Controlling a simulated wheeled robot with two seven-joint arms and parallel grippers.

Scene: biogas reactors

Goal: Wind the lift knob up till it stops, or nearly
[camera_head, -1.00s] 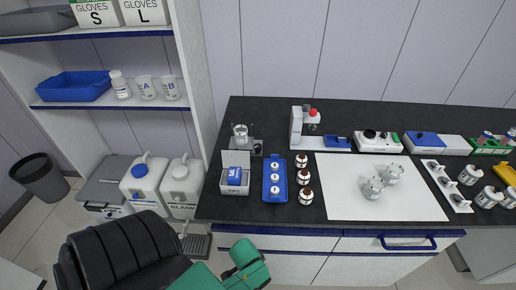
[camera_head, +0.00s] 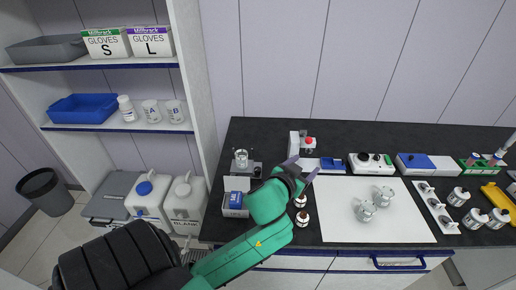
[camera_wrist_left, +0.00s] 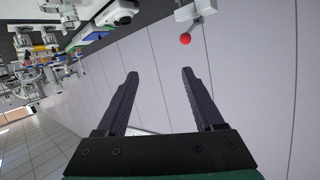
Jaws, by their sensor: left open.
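In the head view a small grey lift stand (camera_head: 240,168) at the back left of the black bench holds a clear beaker (camera_head: 241,157). A small dark knob (camera_head: 257,172) shows at its right side; I take this as the lift knob, but it is too small to tell its turn. My left gripper (camera_head: 303,168) is open and empty, above the bench to the right of the stand. In the left wrist view its two dark fingers (camera_wrist_left: 160,74) stand apart with nothing between. The knob is not clear in that view. My right gripper is not in view.
A white device with a red ball (camera_head: 309,141) stands just behind my left gripper; the red ball also shows in the wrist view (camera_wrist_left: 185,39). A white mat (camera_head: 340,220) holds two glass vessels.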

